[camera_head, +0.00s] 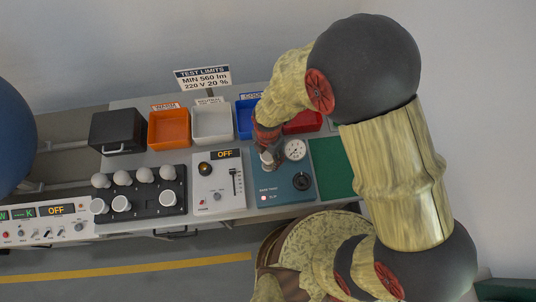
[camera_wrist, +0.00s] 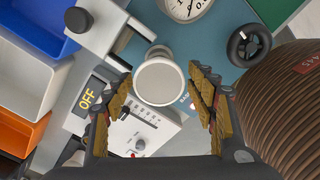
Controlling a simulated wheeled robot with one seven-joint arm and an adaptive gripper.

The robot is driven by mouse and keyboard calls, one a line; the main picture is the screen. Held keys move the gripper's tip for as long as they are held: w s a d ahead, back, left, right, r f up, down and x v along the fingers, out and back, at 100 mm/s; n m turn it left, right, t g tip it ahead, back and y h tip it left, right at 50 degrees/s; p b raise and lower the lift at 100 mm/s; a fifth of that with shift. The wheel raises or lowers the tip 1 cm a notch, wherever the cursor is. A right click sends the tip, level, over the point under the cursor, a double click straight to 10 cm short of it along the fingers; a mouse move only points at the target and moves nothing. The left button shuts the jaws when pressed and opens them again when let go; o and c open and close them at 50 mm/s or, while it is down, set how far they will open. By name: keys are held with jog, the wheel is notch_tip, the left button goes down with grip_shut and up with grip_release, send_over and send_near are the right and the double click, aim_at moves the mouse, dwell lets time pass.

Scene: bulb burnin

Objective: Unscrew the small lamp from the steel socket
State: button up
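The small lamp (camera_wrist: 160,82) shows in the wrist view as a round, pale face with a narrower neck behind it. It stands on the blue-teal test panel (camera_wrist: 232,80), beside the gauge. The steel socket is mostly hidden behind the lamp. My gripper (camera_wrist: 161,92) is open, with one yellow-padded finger on each side of the lamp. Gaps show between the lamp and both fingers. In the head view my gripper (camera_head: 265,138) is over the blue panel (camera_head: 268,188), and a small pale part of the lamp (camera_head: 267,158) shows below it.
The gauge (camera_head: 295,150) and a black knob (camera_head: 302,181) are close by. The OFF control box (camera_head: 217,196) and a black rack (camera_head: 150,213) with several white lamps are to the left. Orange (camera_head: 170,130), white (camera_head: 211,124), blue and red bins stand behind. A green mat (camera_head: 333,168) is clear.

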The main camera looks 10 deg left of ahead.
jog(key=m, duration=0.5)
jog(key=shift+w+m, duration=0.1)
jog(key=shift+m, duration=0.2)
jog(key=m, duration=1.2)
jog(key=shift+w, duration=0.15)
jog(key=m, duration=0.5)
jog(key=shift+c, duration=1)
jog(key=c, duration=0.8)
